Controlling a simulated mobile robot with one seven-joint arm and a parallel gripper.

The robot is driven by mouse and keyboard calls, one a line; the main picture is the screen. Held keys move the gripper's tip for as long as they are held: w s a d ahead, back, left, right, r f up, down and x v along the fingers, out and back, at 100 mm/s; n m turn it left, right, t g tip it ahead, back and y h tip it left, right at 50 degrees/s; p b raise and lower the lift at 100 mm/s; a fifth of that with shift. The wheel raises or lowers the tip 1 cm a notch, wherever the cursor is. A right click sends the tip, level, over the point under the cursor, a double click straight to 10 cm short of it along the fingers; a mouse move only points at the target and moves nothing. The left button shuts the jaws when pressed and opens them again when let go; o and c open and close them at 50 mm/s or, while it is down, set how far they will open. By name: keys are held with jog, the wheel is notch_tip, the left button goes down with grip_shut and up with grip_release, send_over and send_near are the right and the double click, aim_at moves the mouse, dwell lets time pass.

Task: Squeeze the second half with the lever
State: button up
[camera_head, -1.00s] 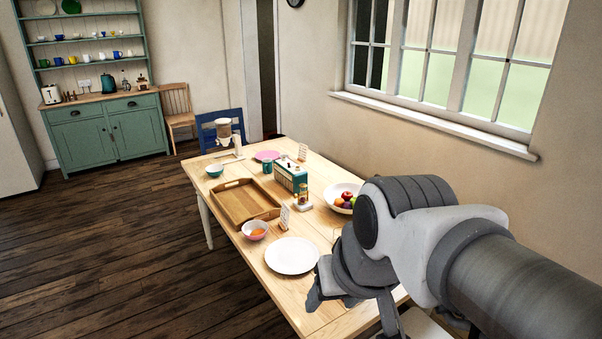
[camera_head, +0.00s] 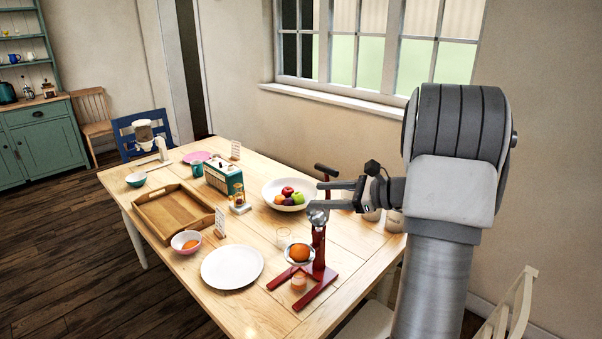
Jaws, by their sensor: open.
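A red lever press (camera_head: 320,262) stands on the near right part of the table. A dark handle (camera_head: 327,170) shows at its top, and a round metal part (camera_head: 318,217) sits on its upright. An orange piece (camera_head: 299,252) rests in the press's cup. A small glass (camera_head: 299,282) with orange contents stands below the cup. My gripper (camera_head: 324,194) is open, its fingers pointing left just below the handle and above the metal part in the picture. I cannot tell whether it touches the press. A pink-and-white bowl (camera_head: 186,243) holds another orange piece.
The wooden table (camera_head: 250,310) also holds a white plate (camera_head: 231,267), a wooden tray (camera_head: 173,213), a fruit bowl (camera_head: 276,203), a radio (camera_head: 224,176) and a clear glass (camera_head: 283,237). Pale canisters (camera_head: 393,221) stand behind my gripper. A chair (camera_head: 508,312) is at right.

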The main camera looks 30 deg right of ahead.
aim_at(328, 171)
jog(key=s+d+f+m+t+h, duration=0.1)
jog(key=d+m+t+h, duration=0.15)
jog(key=d, duration=0.55)
jog(key=s+d+f+m+t+h, duration=0.1)
jog(key=d+f+m+t, duration=0.2)
jog(key=d, duration=0.4)
jog(key=shift+m, duration=0.25)
jog(key=x, duration=1.1)
jog(key=r+p+x, duration=0.1)
jog(key=x, duration=0.5)
jog(key=shift+w+r, duration=0.15)
jog(key=shift+w, duration=0.1)
grip_shut()
